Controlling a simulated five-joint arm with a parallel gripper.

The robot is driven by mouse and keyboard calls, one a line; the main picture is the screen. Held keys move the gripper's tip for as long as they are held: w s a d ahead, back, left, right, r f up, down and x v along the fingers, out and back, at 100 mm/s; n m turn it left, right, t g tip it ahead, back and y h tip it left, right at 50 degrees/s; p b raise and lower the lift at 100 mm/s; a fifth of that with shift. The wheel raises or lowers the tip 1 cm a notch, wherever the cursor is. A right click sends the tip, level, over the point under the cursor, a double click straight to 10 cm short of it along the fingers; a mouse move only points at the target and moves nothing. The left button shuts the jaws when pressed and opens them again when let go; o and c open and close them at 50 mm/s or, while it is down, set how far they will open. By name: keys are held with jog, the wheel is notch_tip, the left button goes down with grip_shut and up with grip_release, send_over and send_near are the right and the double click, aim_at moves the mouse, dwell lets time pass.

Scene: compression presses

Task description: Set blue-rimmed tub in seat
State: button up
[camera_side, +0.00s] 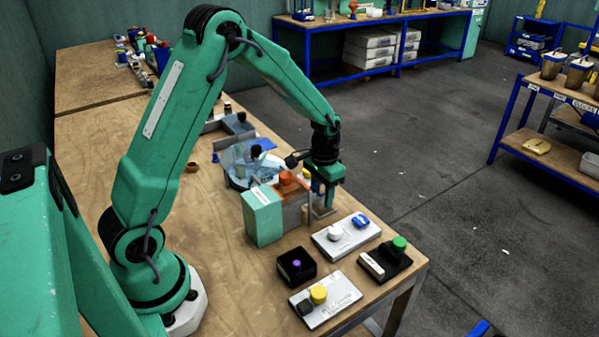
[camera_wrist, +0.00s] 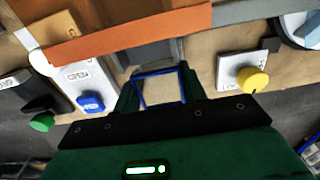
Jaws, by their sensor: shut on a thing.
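My gripper (camera_wrist: 160,88) is shut on the blue-rimmed tub (camera_wrist: 163,72), whose square blue rim shows between the two green fingers in the wrist view. The rim looks a little tilted in that view. In the side view my gripper (camera_side: 325,192) hangs at the right side of the press (camera_side: 290,190), low over the bench. The tub cannot be made out clearly there. In the wrist view an orange bar (camera_wrist: 130,36) of the press lies just beyond the tub, with a grey surface (camera_wrist: 153,50) under it. I cannot tell which part is the seat.
A teal box (camera_side: 263,215) stands at the press's front. Control plates with a blue button (camera_side: 360,220), a green knob (camera_side: 399,243), a yellow knob (camera_side: 318,293) and a purple button (camera_side: 296,264) lie near the bench corner. A clear round container (camera_side: 243,160) stands behind.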

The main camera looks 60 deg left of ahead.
jog(key=shift+f, duration=0.3)
jog(key=o, duration=1)
notch_tip(320, 180, up, 7)
jog(key=shift+f, duration=0.1)
jog(key=shift+r, duration=0.55)
jog(key=shift+r, duration=0.1)
